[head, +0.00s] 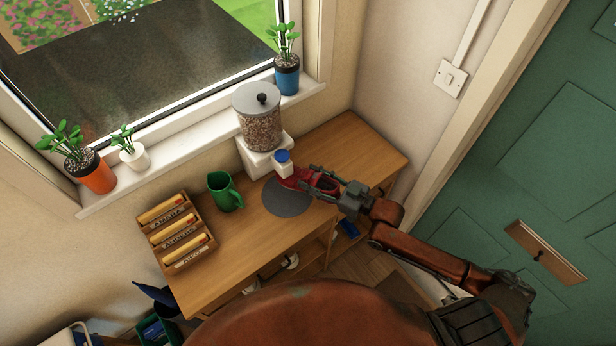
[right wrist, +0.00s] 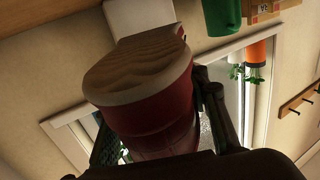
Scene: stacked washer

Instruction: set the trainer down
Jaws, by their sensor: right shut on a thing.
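The red trainer (head: 296,180) is in my right gripper (head: 325,185), over the right part of the round grey mat (head: 284,203) on the wooden bench. In the head view I cannot tell whether it touches the mat or bench. In the right wrist view the trainer (right wrist: 150,100) fills the middle, red with a pale rim and a brown wood-patterned face. A dark finger (right wrist: 218,112) shows along its side. The gripper is shut on it. My left gripper is not in view.
A dispenser of pellets (head: 262,125) with a blue-topped white spout stands just behind the trainer. A green mug (head: 223,191) and a wooden letter rack (head: 178,249) stand to the left. Potted plants line the sill. The bench (head: 358,150) is clear at back right.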

